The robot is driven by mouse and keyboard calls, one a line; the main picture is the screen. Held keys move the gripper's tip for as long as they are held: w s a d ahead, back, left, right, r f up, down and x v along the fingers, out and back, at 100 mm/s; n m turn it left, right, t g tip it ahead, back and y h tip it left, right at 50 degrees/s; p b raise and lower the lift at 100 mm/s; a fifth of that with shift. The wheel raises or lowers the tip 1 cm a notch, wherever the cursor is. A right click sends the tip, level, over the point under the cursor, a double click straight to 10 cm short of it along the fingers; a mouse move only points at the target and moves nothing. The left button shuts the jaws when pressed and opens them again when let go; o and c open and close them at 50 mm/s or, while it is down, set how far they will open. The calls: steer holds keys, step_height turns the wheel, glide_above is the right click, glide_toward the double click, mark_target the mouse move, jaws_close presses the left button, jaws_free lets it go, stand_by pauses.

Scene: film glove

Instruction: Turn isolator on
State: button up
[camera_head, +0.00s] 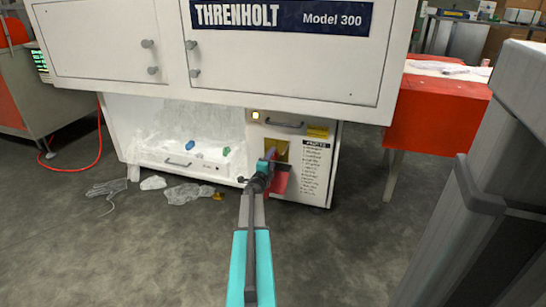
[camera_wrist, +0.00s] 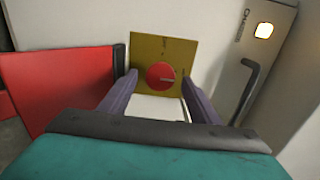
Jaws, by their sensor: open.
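The isolator is a round red knob (camera_wrist: 160,76) on a square yellow plate (camera_wrist: 146,49), in the upper middle of the wrist view. In the head view the yellow plate (camera_head: 283,148) shows on the lower right cabinet, partly hidden by my arm. My gripper (camera_wrist: 158,88) is open, its two dark fingers pointing at the plate on either side of the knob in the picture. I cannot tell whether they touch it. In the head view my gripper (camera_head: 270,155) is in front of the plate. Small lettering on the plate is unreadable.
A lit lamp (camera_wrist: 264,30) and a dark handle (camera_wrist: 247,91) are right of the plate. A red panel (camera_wrist: 60,88) stands left of it. A grey bin-like object (camera_head: 480,190) stands at right.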

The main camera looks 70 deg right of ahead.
steer(key=a+p, duration=0.2)
steer(key=a, duration=0.8)
steer(key=shift+s+p, duration=0.3)
steer(key=shift+a, duration=0.1)
